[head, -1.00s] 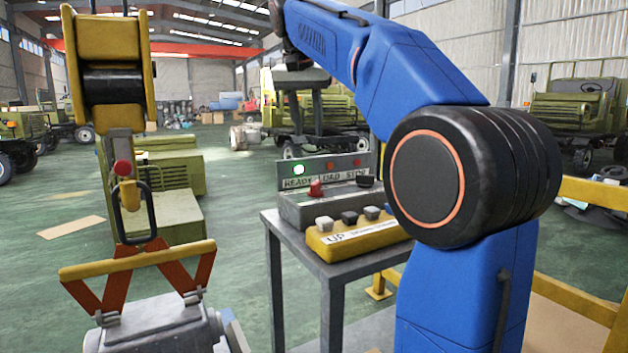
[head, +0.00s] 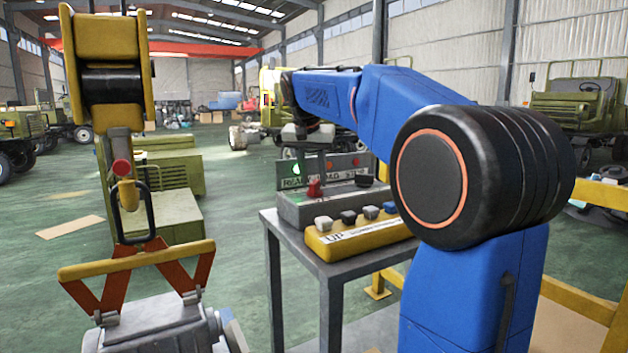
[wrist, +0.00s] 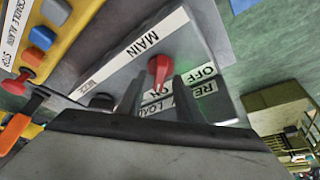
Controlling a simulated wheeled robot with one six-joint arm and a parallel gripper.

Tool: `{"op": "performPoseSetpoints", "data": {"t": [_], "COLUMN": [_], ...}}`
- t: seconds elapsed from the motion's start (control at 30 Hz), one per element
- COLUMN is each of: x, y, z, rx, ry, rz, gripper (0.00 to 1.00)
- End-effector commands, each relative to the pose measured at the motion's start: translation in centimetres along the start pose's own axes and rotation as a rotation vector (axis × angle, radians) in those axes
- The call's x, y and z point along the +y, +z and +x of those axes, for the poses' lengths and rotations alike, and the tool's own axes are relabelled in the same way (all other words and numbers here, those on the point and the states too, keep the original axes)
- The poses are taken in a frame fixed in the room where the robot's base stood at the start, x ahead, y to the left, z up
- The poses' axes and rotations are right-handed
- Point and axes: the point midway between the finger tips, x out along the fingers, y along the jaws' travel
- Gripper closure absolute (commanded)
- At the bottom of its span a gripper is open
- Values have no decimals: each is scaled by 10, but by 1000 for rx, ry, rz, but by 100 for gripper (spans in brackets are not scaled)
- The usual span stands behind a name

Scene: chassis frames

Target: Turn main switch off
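The main switch (head: 314,188) is a red handle on a grey control box (head: 297,209) on the table. In the wrist view, the red handle (wrist: 159,70) sits beside the MAIN label, with OFF and ON plates close by. Its narrow end lies near the ON plate, but I cannot tell its exact setting. My gripper (head: 306,150) is above the box, pointing down. In the wrist view, my gripper (wrist: 160,78) has two dark fingers spread apart, one on each side of the handle. I cannot tell whether they touch it.
A yellow button box (head: 350,238) stands in front on the grey table (head: 290,239). A black knob (head: 364,181) is right of the switch. A yellow hoist (head: 108,60) hangs at left.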

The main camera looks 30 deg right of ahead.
Motion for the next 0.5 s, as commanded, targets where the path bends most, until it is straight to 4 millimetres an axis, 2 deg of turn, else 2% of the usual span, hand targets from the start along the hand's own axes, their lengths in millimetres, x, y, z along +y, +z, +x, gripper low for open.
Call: {"op": "performPoseSetpoints", "data": {"t": [0.2, 0.47, 0.5], "x": [0, 0, 0], "y": [0, 0, 0], "z": [14, 15, 15], "rx": [0, 0, 0], "ry": [0, 0, 0], "rz": [0, 0, 0], "gripper": [67, 67, 70]}}
